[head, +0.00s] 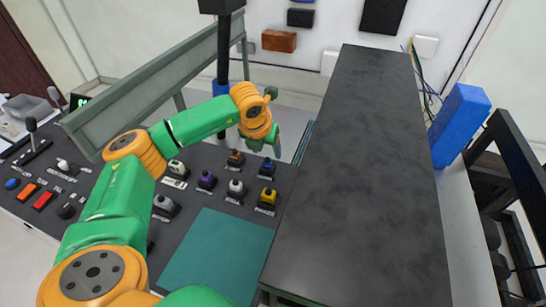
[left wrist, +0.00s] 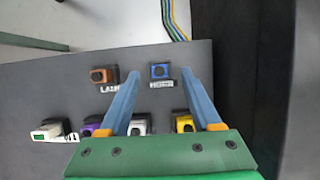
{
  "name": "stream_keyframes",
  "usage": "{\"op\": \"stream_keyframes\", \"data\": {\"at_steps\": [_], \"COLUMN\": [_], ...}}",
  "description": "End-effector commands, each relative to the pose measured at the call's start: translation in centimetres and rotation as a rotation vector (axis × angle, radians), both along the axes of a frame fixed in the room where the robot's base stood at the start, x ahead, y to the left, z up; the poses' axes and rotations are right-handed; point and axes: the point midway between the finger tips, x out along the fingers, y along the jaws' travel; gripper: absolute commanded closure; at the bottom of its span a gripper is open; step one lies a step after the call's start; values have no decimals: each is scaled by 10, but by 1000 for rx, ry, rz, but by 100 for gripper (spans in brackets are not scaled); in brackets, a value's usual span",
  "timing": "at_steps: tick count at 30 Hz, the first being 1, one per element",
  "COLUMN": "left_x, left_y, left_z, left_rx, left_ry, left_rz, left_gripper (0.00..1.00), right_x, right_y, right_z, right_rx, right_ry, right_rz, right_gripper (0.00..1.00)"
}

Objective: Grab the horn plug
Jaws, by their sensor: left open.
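Several small coloured plugs sit in black sockets on the dark panel. A blue plug (head: 267,166) is at the far right of the group; it also shows in the left wrist view (left wrist: 160,71). Its white label is too blurred to read surely, so I cannot confirm which plug is the horn plug. My left gripper (head: 277,147) is open and empty, above and just behind the blue plug in the head view. In the left wrist view its two blue fingers (left wrist: 161,78) point toward the blue plug, one on each side in the picture. My right gripper is not in view.
A brown plug (left wrist: 103,75) is left of the blue one; yellow (left wrist: 184,122), white (left wrist: 138,124) and purple (left wrist: 91,126) plugs are nearer. A teal mat (head: 218,257) lies in front. A long dark tabletop (head: 360,180) stands right. A blue block (head: 460,125) is farther right.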

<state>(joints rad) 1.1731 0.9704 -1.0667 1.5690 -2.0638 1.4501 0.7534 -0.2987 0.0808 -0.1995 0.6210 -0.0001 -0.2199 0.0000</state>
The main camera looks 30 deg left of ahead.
Motion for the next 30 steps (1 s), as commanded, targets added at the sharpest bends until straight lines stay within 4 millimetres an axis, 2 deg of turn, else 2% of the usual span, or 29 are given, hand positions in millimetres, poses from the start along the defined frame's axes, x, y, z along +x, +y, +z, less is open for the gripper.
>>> {"op": "stream_keyframes", "data": {"at_steps": [3, 6, 9, 14, 17, 21, 22, 30], "left_x": [0, 6, 9, 9, 9, 9, 9, 9], "left_y": [1, 2, 3, 4, 4, 3, 3, 3], "left_z": [-20, -38, -46, -47, -47, -46, -46, -46], "left_rx": [0, -2, 0, 0, -1, -1, -1, -1], "left_ry": [6, 3, 1, 0, 0, 0, 0, 0], "left_rz": [1, 1, 0, 0, 0, 0, 0, 0], "left_gripper": [35, 35, 35, 35, 59, 97, 100, 100], "right_x": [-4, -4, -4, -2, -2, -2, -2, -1], "right_y": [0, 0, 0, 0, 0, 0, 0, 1], "right_z": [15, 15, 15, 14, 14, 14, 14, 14], "right_rx": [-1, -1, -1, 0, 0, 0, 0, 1], "right_ry": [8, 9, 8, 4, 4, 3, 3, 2], "right_rz": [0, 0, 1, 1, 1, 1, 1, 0], "right_gripper": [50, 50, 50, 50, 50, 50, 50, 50]}}
